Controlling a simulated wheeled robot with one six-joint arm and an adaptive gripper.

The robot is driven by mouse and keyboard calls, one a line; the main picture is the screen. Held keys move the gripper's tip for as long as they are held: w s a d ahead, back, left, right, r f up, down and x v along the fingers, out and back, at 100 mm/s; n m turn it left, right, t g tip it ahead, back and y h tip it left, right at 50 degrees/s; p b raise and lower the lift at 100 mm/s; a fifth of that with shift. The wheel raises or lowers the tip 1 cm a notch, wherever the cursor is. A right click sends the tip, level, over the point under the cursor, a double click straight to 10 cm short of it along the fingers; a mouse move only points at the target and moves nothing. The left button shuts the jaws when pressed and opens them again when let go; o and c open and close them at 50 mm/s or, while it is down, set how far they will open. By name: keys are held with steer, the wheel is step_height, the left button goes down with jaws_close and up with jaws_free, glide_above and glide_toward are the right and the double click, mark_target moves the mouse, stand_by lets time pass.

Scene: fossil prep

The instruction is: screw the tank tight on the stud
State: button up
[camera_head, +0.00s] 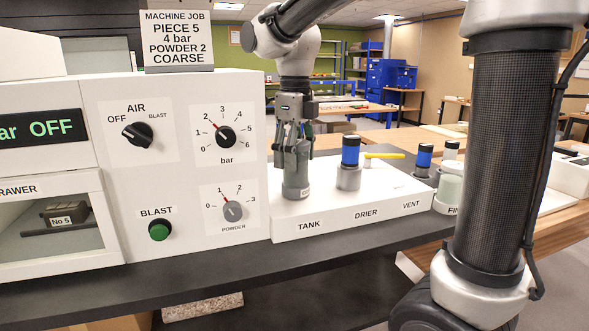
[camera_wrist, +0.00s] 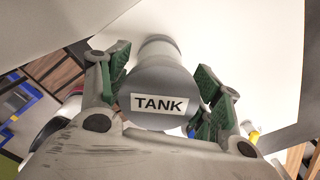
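The tank is a grey cylinder (camera_head: 296,181) standing upright at the left end of the white panel, behind the printed word TANK. In the wrist view the tank's round end (camera_wrist: 160,84) faces me and bears a white TANK label. My gripper (camera_head: 294,138) points straight down over it. In the wrist view the green finger pads of my gripper (camera_wrist: 165,88) lie on both sides of the tank, very close to it. Whether both pads press on it I cannot tell. The stud and the tank's lower joint are hidden.
A blue-banded drier (camera_head: 349,165) with a yellow lever (camera_head: 384,155) stands right of the tank. A blue-topped vent part (camera_head: 424,160) is farther right. The white control cabinet (camera_head: 185,215) is close on the left; its display reads OFF. The dark bench front (camera_head: 330,236) is clear.

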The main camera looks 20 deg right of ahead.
steer(key=shift+o, duration=0.8)
steer(key=shift+f, duration=0.1)
steer(key=shift+r, duration=1.8)
steer(key=shift+s, duration=0.1)
